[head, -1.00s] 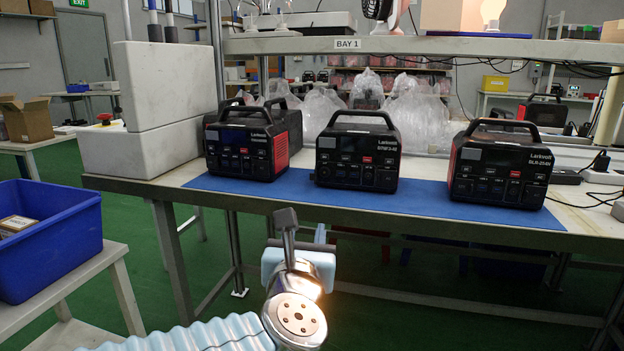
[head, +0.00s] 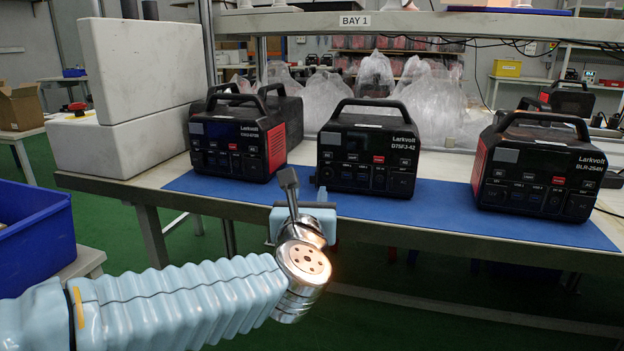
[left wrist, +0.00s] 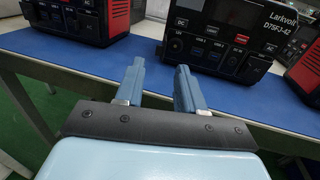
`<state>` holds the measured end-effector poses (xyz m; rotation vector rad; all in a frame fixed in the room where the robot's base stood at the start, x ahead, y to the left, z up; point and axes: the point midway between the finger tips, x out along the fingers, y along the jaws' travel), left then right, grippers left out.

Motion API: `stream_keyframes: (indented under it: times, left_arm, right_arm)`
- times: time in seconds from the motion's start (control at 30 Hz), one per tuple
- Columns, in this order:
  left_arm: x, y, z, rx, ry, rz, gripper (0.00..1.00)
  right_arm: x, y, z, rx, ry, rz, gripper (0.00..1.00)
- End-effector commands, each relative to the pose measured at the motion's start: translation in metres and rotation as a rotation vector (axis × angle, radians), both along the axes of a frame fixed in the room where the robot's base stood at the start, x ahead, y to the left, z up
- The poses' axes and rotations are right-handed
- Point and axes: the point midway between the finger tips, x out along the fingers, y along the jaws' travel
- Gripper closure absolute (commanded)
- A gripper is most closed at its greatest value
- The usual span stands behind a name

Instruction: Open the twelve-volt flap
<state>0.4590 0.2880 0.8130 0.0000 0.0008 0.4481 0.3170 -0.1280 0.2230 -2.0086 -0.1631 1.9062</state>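Three black Larkvolt power stations stand in a row on a blue mat (head: 420,200): the left one (head: 235,140), the middle one marked D75FJ-42 (head: 366,150) and the right one marked BLR-254N (head: 537,170). The middle one also shows in the left wrist view (left wrist: 235,35), with a round socket at its lower left. My left gripper (head: 320,197) is at the bench's front edge, before the middle station. In the left wrist view my left gripper (left wrist: 160,67) has its two blue fingers apart, with nothing between them. My right gripper is not in view.
White blocks (head: 140,75) stand at the bench's left end. Clear plastic wrapping (head: 435,95) is heaped behind the stations. A shelf beam labelled BAY 1 (head: 440,22) crosses above. A blue bin (head: 30,235) stands at the left. The mat's front strip is clear.

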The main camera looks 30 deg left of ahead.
Motion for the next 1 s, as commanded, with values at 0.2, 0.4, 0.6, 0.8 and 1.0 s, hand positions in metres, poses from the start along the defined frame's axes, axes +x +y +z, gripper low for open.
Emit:
stream_keyframes:
  times: [0.2,0.4,0.6,0.8,1.0]
  left_arm:
    - [0.044,0.021,0.0,-0.001,0.002,0.001,0.62]
    - [0.067,0.032,0.0,0.0,0.001,0.0,0.62]
    - [0.072,0.035,0.0,0.0,-0.001,0.0,0.62]
    - [0.072,0.035,0.0,0.0,-0.001,0.0,0.66]
    - [0.072,0.035,0.0,0.0,-0.001,0.0,0.97]
  right_arm:
    - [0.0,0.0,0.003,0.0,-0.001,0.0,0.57]
    - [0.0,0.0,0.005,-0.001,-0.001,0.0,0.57]
    - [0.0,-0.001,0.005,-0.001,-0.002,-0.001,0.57]
    - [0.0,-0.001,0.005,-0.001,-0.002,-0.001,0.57]
    - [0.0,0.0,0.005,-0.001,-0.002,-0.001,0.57]
